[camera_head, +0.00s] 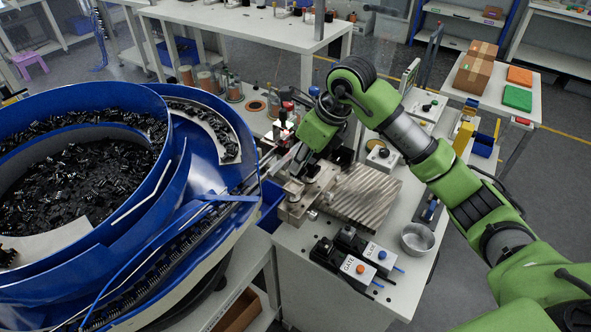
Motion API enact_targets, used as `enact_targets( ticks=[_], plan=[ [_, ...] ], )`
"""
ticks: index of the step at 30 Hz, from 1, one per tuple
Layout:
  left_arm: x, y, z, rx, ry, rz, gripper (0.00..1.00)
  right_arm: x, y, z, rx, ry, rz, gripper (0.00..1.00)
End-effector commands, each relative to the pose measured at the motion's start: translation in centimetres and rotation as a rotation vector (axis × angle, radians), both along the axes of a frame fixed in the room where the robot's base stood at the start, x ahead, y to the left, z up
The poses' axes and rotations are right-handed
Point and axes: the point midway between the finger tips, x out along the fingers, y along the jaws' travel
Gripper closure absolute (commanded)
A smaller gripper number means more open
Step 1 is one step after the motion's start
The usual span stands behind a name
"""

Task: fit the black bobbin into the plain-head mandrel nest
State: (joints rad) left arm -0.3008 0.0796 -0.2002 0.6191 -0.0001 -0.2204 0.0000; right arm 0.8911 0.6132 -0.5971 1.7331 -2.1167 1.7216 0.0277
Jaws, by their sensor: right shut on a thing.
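My right gripper (302,166) comes down from the green arm over the metal fixture (295,210) at the end of the feeder track. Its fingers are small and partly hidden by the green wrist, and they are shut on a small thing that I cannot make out. I cannot pick out the black bobbin for certain. I cannot tell the plain-head mandrel nest from the other metal parts around the fixture. My left gripper is not in view.
A blue bowl feeder (205,180) full of black parts fills the left. A ridged metal plate (365,195) lies right of the fixture. Control boxes marked GATE (352,268) and SLIDE (378,254) and a metal bowl (417,238) stand at the front. Jars (233,87) stand behind.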

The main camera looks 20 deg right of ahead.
Motion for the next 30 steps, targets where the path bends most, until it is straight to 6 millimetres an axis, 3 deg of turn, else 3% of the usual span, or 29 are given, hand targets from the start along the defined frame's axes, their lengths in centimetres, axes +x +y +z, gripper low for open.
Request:
enact_targets(
  ticks=[6,12,20,21,23,30],
  plan=[
    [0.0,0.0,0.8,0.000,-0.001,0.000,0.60,0.0,1.5,-1.5,0.001,0.004,0.002,0.96],
    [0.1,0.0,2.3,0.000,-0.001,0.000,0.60,0.0,1.2,-3.9,0.000,0.004,0.000,0.96],
    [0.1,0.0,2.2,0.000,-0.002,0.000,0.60,0.1,1.2,-4.5,0.000,0.000,0.001,0.96],
    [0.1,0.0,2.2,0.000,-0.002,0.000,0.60,0.1,1.2,-4.5,-0.001,0.001,0.001,0.82],
    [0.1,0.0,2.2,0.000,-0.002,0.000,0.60,0.1,1.2,-4.5,-0.001,0.001,0.001,0.68],
    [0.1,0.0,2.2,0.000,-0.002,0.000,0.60,0.1,1.2,-4.5,0.000,0.000,0.001,0.68]
  ],
)
